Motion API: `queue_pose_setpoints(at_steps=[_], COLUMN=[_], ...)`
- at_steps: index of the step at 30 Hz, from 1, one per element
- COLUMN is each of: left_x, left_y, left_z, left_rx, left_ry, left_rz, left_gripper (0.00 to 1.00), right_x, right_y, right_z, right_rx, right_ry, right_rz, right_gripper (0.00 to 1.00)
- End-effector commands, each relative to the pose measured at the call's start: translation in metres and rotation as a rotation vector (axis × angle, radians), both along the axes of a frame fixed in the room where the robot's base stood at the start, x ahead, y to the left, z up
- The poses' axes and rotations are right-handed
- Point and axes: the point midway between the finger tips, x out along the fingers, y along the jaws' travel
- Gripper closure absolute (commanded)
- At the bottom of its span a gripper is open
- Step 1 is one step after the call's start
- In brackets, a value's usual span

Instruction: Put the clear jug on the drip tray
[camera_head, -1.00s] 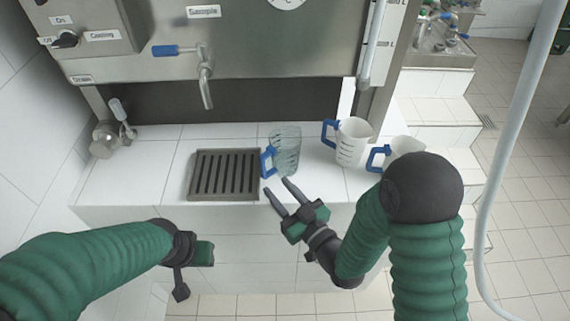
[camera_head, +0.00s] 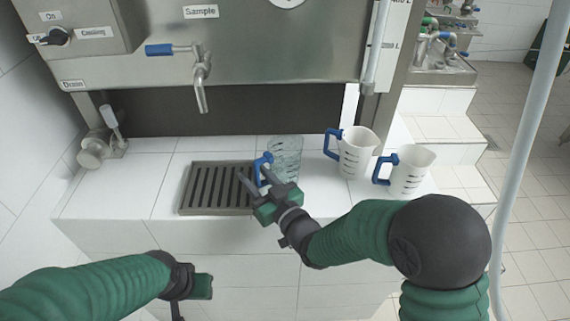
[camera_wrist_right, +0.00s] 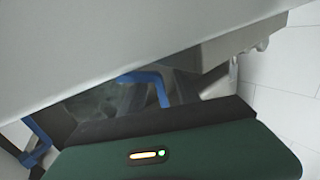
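The clear jug (camera_head: 288,155) stands upright on the white tiled counter, just right of the dark slotted drip tray (camera_head: 214,211). Its blue handle (camera_head: 261,166) faces left toward the tray. My right gripper (camera_head: 254,173) is open, with its fingertips at the handle. One finger overlaps the handle in the head view; I cannot tell whether it touches. A blue handle (camera_wrist_right: 150,79) also shows in the right wrist view, beyond the green gripper body. My left gripper (camera_head: 199,286) is low in front of the counter, away from the jug; its fingers are not clear.
Two white measuring jugs with blue handles, one nearer (camera_head: 357,150) and one further right (camera_head: 409,170), stand right of the clear jug. A tap (camera_head: 201,85) hangs above the tray. A pale hose (camera_head: 525,130) runs down the right side.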

Motion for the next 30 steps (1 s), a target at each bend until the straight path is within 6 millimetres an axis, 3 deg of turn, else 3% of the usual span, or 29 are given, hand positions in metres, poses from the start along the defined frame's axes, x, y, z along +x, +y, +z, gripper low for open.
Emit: queue_pose_setpoints(at_steps=[3,12,30], left_x=[-0.0001,-0.0001,0.0], left_y=[0.0001,0.0001,0.0001], left_z=[-0.0001,-0.0001,0.0051], left_rx=[0.0,0.0,0.0], left_ry=[0.0,0.0,0.0], left_rz=[0.0,0.0,0.0], left_gripper=[0.64,0.64,0.64], right_x=[-0.0005,-0.0004,0.0025], right_y=[-0.0001,-0.0005,0.0011], right_z=[0.0002,0.0001,0.0079], right_rx=[0.001,0.001,0.001], right_ry=[-0.001,-0.001,-0.003], right_rz=[0.0,0.0,0.0], right_gripper=[0.64,1.0,1.0])
